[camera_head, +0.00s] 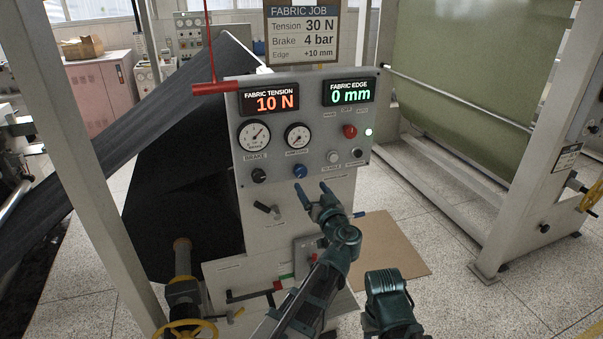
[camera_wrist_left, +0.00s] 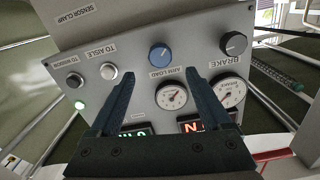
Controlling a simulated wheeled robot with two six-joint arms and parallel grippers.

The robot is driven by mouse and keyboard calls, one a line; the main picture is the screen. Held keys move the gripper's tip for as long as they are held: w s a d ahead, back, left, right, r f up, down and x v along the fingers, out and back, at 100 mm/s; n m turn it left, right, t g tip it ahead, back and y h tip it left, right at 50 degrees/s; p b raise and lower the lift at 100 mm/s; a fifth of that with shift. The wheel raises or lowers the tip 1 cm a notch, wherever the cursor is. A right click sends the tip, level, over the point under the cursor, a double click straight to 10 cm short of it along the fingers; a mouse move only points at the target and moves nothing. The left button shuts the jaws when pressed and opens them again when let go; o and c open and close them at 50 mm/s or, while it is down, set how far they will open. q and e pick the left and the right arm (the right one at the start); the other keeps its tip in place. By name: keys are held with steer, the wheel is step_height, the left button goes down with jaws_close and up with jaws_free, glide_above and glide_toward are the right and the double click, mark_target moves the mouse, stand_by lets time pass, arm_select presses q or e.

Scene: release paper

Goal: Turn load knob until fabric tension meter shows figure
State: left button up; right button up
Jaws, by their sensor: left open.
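The blue load knob (camera_head: 299,171), labelled ARM LOAD in the wrist view (camera_wrist_left: 160,53), sits on the grey panel (camera_head: 322,161) below a small dial (camera_head: 297,137). The fabric tension meter (camera_head: 269,101) reads 10 N in orange. The job card (camera_head: 305,35) lists tension 30 N, brake 4 bar and edge +10 mm. My left gripper (camera_head: 313,190) is open and empty, just below and right of the blue knob in the head view. In the wrist view its fingers (camera_wrist_left: 161,75) straddle the line to the knob, which shows beyond the tips.
A black brake knob (camera_head: 258,175) and brake dial (camera_head: 254,135) are left of the load knob. The fabric edge meter (camera_head: 349,91) reads 0 mm.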

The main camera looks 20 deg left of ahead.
mark_target(302, 173)
arm_select(q)
steer(key=x, duration=0.9)
steer(key=shift+w+a, duration=0.25)
steer(key=shift+w, duration=0.05)
jaws_close()
steer(key=shift+m, duration=0.3)
steer(key=m, duration=0.3)
steer(key=shift+m, duration=2.2)
